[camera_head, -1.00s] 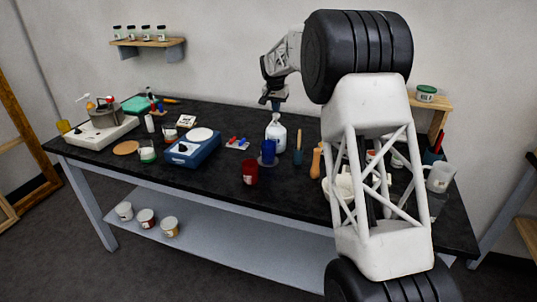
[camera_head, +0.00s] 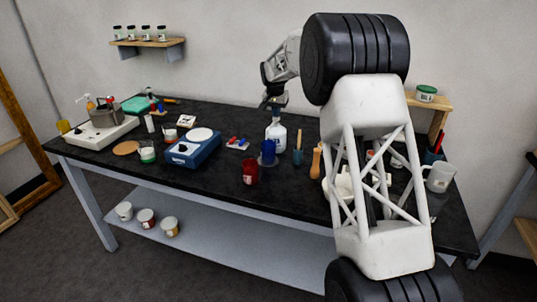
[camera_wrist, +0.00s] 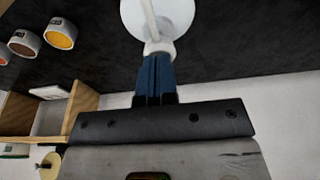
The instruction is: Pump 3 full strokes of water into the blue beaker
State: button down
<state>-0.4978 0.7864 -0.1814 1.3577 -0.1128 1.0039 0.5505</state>
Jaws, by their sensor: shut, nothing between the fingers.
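The pump bottle (camera_head: 276,137) is whitish and stands upright on the black bench. My gripper (camera_head: 277,108) is directly above it, pointing down, at the pump top. In the wrist view, the blue fingers of my gripper (camera_wrist: 155,60) are shut together, with nothing between them. Their tips meet or overlap the white pump head (camera_wrist: 158,47); exact contact is hard to tell. The round pale bottle body (camera_wrist: 180,15) shows beyond it. The blue beaker (camera_head: 268,153) stands just in front of the bottle, slightly left. Its water level cannot be seen.
A red beaker (camera_head: 250,172) stands in front of the blue one. A blue cup with a tool (camera_head: 298,152) and an orange-brown handled object (camera_head: 316,160) are to the right. A blue scale (camera_head: 193,149) is at left. My arm hides part of the right bench.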

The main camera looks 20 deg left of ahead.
dwell(0.4)
jog(key=shift+w+v, duration=0.15)
jog(key=shift+v, duration=0.6)
jog(key=shift+w+v, duration=0.15)
jog(key=shift+v, duration=0.6)
jog(key=shift+s+x, duration=0.15)
jog(key=shift+x, duration=0.5)
jog(key=shift+s+x, duration=0.15)
jog(key=shift+x, duration=0.55)
jog(key=shift+f, duration=0.3)
jog(key=shift+r, duration=0.1)
jog(key=shift+w+v, duration=0.15)
jog(key=shift+v, duration=0.65)
jog(key=shift+w+v, duration=0.2)
jog(key=shift+v, duration=0.55)
jog(key=shift+s+x, duration=0.15)
jog(key=shift+x, duration=0.55)
jog(key=shift+s+x, duration=0.15)
jog(key=shift+x, duration=0.55)
dwell(0.6)
jog(key=shift+w+v, duration=0.15)
jog(key=shift+v, duration=0.55)
jog(key=shift+w+v, duration=0.15)
jog(key=shift+v, duration=0.55)
jog(key=shift+r, duration=0.1)
